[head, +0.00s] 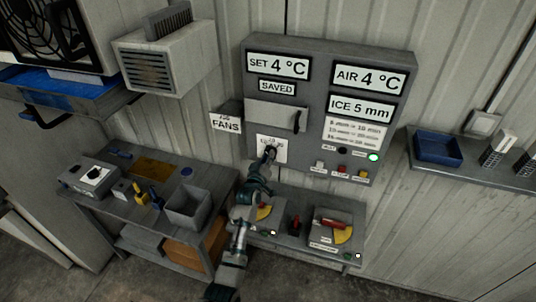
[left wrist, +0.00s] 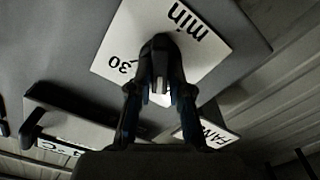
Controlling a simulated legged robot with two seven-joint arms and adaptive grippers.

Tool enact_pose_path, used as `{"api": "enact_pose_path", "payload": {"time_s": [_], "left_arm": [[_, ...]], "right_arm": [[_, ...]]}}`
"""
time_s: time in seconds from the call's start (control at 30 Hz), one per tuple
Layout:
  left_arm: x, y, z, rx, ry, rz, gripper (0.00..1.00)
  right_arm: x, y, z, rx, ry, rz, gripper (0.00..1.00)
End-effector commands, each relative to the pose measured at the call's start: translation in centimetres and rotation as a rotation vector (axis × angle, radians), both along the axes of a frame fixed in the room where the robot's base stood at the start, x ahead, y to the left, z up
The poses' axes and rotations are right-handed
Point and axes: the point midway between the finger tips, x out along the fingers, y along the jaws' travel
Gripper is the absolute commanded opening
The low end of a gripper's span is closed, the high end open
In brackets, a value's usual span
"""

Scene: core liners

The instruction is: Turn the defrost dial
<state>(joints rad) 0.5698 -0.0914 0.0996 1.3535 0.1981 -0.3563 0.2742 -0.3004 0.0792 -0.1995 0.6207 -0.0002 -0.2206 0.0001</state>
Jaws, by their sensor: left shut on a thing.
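The defrost dial has a white scale plate (head: 279,146) on the grey control panel, below a small flap with a handle. In the left wrist view the plate (left wrist: 198,28) shows "min" and "30", upside down. My left gripper (head: 269,154) reaches up to the plate from below. In the left wrist view its two fingers (left wrist: 160,92) are shut on the dark dial knob (left wrist: 161,50). The fingers and knob cover the middle of the plate, so I cannot read the dial's setting. My right gripper is not in view.
The control panel (head: 318,66) reads "SET 4 °C", "AIR 4 °C" and "ICE 5 mm". A green lamp (head: 374,157) is lit at its lower right. A "FANS" sign (head: 226,123) sticks out left. A lower console with a red-handled control (head: 331,224) lies beneath. A workbench (head: 120,190) stands left.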

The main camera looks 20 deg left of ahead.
Motion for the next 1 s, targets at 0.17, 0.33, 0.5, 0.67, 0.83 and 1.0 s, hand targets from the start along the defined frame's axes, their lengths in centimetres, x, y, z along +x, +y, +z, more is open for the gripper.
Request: {"api": "enact_pose_path", "payload": {"time_s": [0.17, 0.33, 0.5, 0.67, 0.83, 1.0], "left_arm": [[-0.08, -0.22, -0.83, -0.106, 0.024, -0.004, 0.00], [-0.08, -0.21, -0.92, -0.169, 0.025, -0.004, 0.00], [-0.09, -0.20, -0.98, -0.202, 0.026, -0.004, 0.00], [-0.09, -0.18, -1.03, -0.212, 0.027, -0.004, 0.00], [-0.09, -0.19, -1.04, -0.213, 0.027, -0.004, 0.00], [-0.09, -0.19, -1.04, -0.212, 0.027, -0.004, 0.29]], "right_arm": [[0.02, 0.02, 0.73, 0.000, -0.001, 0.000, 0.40], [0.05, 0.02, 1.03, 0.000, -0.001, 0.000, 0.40], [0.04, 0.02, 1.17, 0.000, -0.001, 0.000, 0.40], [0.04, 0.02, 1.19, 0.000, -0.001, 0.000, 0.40], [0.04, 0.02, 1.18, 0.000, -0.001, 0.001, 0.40], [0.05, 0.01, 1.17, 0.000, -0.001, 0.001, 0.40]]}}
